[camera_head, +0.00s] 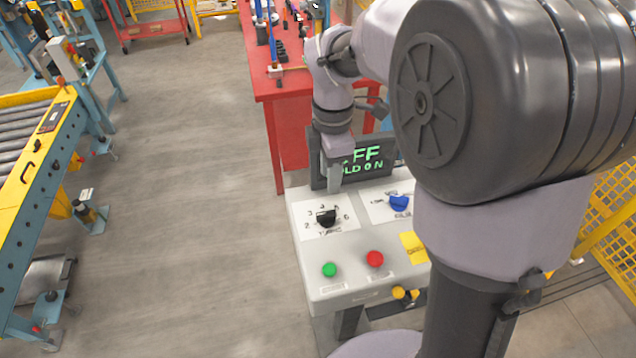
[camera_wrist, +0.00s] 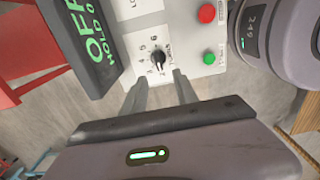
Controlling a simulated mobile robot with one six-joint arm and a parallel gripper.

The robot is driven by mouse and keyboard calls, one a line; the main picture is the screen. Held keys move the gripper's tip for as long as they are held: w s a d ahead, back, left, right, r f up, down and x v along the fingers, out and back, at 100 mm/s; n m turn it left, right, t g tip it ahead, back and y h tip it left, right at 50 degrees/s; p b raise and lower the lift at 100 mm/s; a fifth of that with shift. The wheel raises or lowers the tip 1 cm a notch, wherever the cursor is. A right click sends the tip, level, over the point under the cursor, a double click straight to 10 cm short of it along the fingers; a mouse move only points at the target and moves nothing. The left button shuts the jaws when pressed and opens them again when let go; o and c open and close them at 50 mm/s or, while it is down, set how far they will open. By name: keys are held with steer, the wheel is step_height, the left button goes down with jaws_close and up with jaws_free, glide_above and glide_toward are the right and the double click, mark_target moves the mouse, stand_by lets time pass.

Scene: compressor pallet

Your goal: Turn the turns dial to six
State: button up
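The turns dial is a black knob (camera_head: 326,216) on a white label with numbers around it, on the left of the grey control panel (camera_head: 312,284). In the wrist view the dial (camera_wrist: 158,58) lies just beyond and between the fingertips. Which number it points to is too small to tell. My gripper (camera_head: 334,182) is above and behind the dial in the head view, apart from it. In the wrist view my gripper (camera_wrist: 158,80) has two fingers set apart with nothing between them.
A blue knob (camera_head: 399,203) sits right of the dial. A green button (camera_head: 329,269) and red button (camera_head: 375,259) are at the panel's front. A dark display (camera_head: 378,157) with green text stands behind, close to my gripper. A red table (camera_head: 268,82) is farther back.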

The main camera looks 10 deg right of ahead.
mark_target(327, 212)
steer(key=f+b, duration=0.1)
steer(key=f, duration=0.3)
steer(key=f+b, duration=0.1)
steer(key=f, duration=0.3)
steer(key=f+b, duration=0.2)
steer(key=f, duration=0.2)
steer(key=shift+w+a+f, duration=0.1)
steer(key=shift+w+f, duration=0.2)
steer(key=shift+f, duration=0.05)
jaws_close()
